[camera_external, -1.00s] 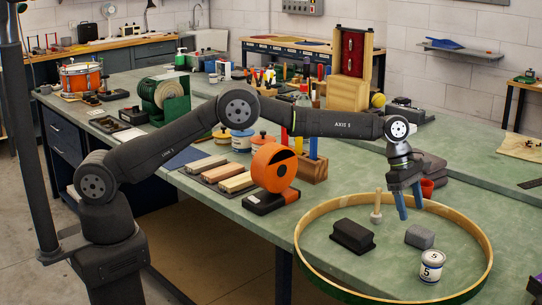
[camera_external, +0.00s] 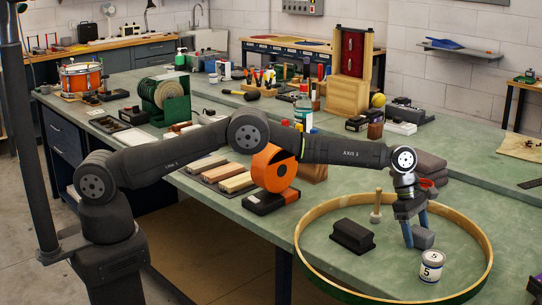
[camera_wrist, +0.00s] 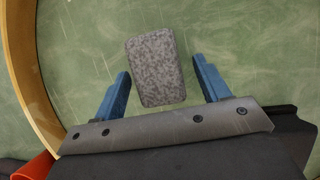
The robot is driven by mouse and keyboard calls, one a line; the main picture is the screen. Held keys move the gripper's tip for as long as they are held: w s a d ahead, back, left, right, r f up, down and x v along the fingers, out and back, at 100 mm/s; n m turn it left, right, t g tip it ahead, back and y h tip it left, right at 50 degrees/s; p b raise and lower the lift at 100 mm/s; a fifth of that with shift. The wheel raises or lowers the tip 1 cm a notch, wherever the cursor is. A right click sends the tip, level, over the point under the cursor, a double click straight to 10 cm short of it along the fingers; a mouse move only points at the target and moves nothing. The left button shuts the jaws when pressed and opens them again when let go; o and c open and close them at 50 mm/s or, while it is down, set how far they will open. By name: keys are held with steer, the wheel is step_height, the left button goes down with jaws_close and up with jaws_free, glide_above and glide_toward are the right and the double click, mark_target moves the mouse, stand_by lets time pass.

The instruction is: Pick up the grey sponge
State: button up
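The grey sponge (camera_external: 422,238) lies on the green bench top inside the large wooden hoop (camera_external: 482,237). In the wrist view the sponge (camera_wrist: 155,67) is a speckled grey block just ahead of and between my fingers. My gripper (camera_external: 416,238) is low over the bench at the sponge. In the wrist view my gripper (camera_wrist: 162,85) is open, with a blue finger on each side and a gap between each finger and the sponge. In the external view the fingers partly cover the sponge. I cannot tell whether the fingertips touch the bench.
Inside the hoop are a black block-shaped brush or eraser (camera_external: 352,236) left of the sponge, a wooden peg (camera_external: 376,207) behind it, and a white can marked 5 (camera_external: 432,266) in front. The hoop's rim (camera_wrist: 22,70) runs along the left of the wrist view. Bare bench lies around the sponge.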

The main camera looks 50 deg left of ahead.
steer(key=c, duration=1)
steer(key=shift+o, duration=0.2)
steer(key=shift+r, duration=0.1)
